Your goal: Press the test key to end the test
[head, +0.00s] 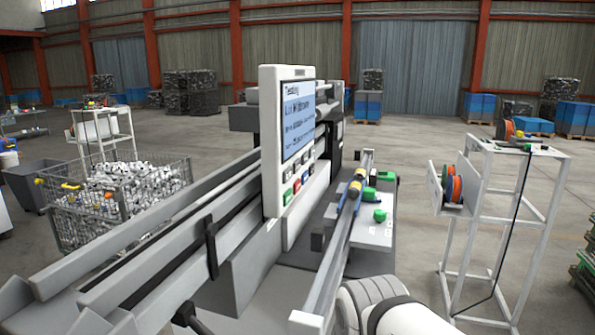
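A white upright control panel (270,150) stands on the machine in the middle of the head view. Its blue screen (298,118) shows a title that reads "Testing", with smaller lines below that are hard to read. Under the screen are several small keys, among them a green key (287,197) and a red key (297,187). The key labels are too small to read, so I cannot tell which is the test key. A white rounded link of my arm shows at the bottom, right of the panel. My gripper is not in view, and nothing is seen touching the keys.
A long grey rail (333,255) with a yellow-and-blue part (356,184) runs right of the panel. Green pieces (379,215) lie beside it. Grey machine beams (150,245) extend left. A wire cage (75,220) and a white stand (485,200) flank the machine.

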